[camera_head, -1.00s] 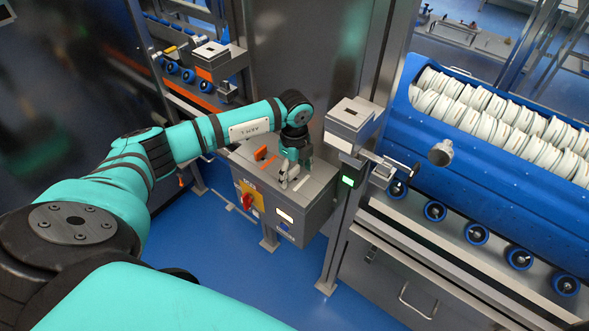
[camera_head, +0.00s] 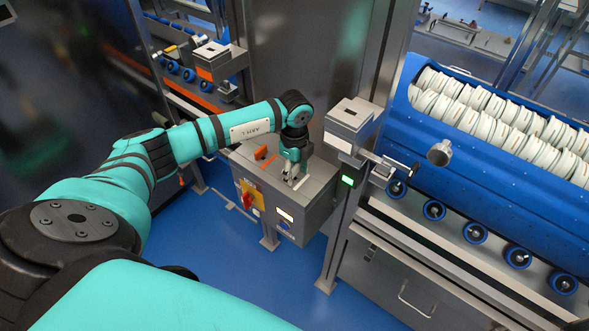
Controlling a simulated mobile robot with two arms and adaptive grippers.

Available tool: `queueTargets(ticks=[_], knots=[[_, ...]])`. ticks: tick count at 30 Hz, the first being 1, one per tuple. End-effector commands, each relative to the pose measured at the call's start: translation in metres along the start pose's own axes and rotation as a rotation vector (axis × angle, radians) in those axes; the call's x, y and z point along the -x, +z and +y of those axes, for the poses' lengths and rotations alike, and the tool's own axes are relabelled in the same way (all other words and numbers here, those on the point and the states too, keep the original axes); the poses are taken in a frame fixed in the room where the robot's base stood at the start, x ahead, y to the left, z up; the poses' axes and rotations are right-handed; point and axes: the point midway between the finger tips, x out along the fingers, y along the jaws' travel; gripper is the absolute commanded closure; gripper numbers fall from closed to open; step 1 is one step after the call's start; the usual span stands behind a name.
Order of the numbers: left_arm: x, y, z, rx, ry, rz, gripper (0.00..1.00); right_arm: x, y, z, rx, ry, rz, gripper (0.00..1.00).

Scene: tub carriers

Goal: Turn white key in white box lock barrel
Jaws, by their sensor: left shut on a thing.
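My left gripper (camera_head: 292,176) points down at the top of the grey control box (camera_head: 318,196). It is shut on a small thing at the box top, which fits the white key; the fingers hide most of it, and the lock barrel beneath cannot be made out. An orange key (camera_head: 261,153) stands on the same top to the left, beside an orange strip. A box with a white label (camera_head: 338,144) is mounted on the post to the right. My right gripper is not in view.
The control box front has a red knob on a yellow plate (camera_head: 248,196) and a lit white display (camera_head: 285,215). A green-lit unit (camera_head: 347,180) is on the post. A blue tub (camera_head: 490,120) with white discs stands at right. An orange-labelled box (camera_head: 205,73) is at back left.

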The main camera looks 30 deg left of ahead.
Motion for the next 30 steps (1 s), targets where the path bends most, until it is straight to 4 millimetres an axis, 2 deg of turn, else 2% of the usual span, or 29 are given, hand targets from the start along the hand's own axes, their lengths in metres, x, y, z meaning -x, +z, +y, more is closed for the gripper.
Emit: queueTargets(ticks=[4,10,15,21,27,28,30], knots=[[0.0024,0.0000,-0.0006,0.121,0.000,0.000,0.90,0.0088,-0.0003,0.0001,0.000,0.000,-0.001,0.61],[0.0006,0.0001,-0.0010,0.174,-0.001,0.001,0.90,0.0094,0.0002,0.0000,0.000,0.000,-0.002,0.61],[0.0004,0.0002,-0.0011,0.170,-0.001,0.001,0.90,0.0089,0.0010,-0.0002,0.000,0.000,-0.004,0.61],[-0.0002,0.0004,-0.0007,0.028,-0.002,-0.001,0.90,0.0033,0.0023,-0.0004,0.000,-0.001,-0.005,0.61],[0.0006,0.0000,-0.0002,0.008,0.000,0.000,0.90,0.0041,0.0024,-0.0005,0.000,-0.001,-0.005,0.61],[0.0006,0.0000,-0.0002,0.008,0.000,0.000,0.53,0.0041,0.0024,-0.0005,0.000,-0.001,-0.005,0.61],[0.0006,0.0000,-0.0002,0.008,0.000,0.000,0.44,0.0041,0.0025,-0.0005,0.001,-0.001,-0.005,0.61]])
